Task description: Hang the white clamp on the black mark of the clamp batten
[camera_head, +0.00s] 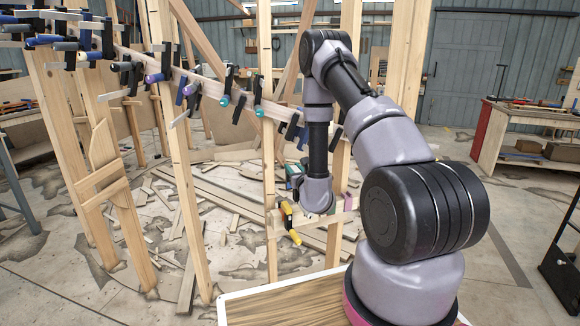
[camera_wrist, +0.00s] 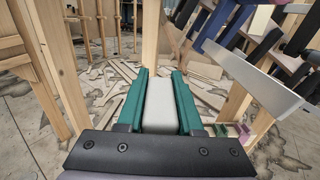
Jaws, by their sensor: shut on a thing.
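My gripper (camera_wrist: 160,78) has its two teal fingers shut on a pale grey-white block, the visible part of the white clamp (camera_wrist: 158,108). The rest of that clamp is hidden by the fingers and the wrist. In the head view my gripper (camera_head: 293,174) is small and partly hidden behind my wrist, above a low wooden batten (camera_head: 322,219). A yellow-handled clamp (camera_head: 290,224) hangs at the batten's left part. I cannot make out a black mark on the batten. The held clamp appears clear of the batten.
Many clamps with blue, black, purple and teal handles line the curved stringer (camera_head: 205,83) at upper left. Clamp bars also show at the wrist view's right. Upright wooden posts (camera_head: 186,190) stand around. Loose boards lie on the floor. A workbench (camera_head: 520,150) stands at right.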

